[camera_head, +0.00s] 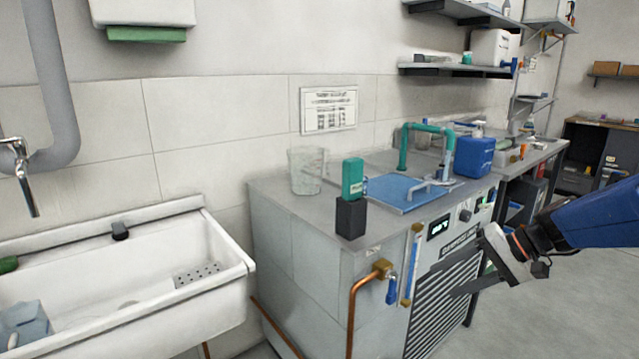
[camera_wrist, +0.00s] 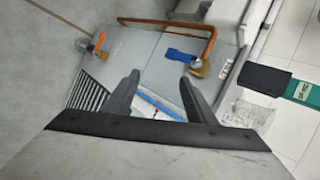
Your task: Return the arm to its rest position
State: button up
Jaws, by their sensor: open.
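My gripper (camera_head: 474,277) is at the right in the head view, at the end of my blue arm, in front of the louvred face of the grey machine (camera_head: 300,240). In the wrist view my gripper (camera_wrist: 158,92) shows two dark fingers spread apart with nothing held between them. Behind the fingers are the machine's front, a vertical clear tube with a blue stripe (camera_wrist: 160,106) and a copper pipe (camera_wrist: 200,48).
On the machine's top stand a green device in a black holder (camera_head: 351,218), a glass beaker (camera_head: 306,170) and a blue panel (camera_head: 400,192). A blue container (camera_head: 474,157) stands at the back. A white sink (camera_head: 226,262) is at the left. Open floor (camera_head: 560,315) lies at the right.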

jog(key=s+a+f+n+t+h, duration=0.1)
jog(key=s+f+n+h, duration=0.2)
jog(key=s+h, duration=0.5)
jog(key=shift+s+a+n+h, duration=0.3)
jog(key=shift+s+n, duration=0.6)
jog(key=shift+s, duration=5.75)
